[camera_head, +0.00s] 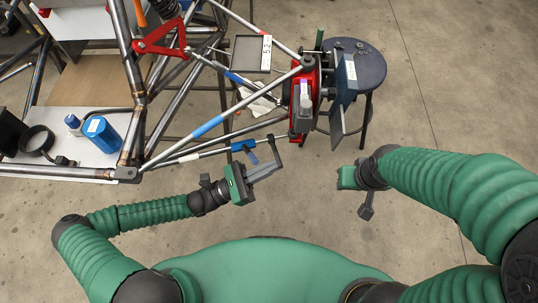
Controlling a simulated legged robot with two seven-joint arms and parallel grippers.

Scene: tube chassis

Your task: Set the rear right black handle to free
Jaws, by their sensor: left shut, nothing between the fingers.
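My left gripper (268,168) is shut and empty. It is just in front of the lower suspension rods of the tube chassis (130,95), left of and below the red hub (304,98). A small blue part (243,145) sits on the lowest rod, close above the gripper. I cannot clearly make out the black handle; dark parts around the rod and the fingers merge. My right gripper (350,178) hangs over bare floor below and right of the hub, apart from everything; its fingers do not show clearly.
A round dark blue stool (358,66) stands behind the hub, with small parts on top. The floor at right is free.

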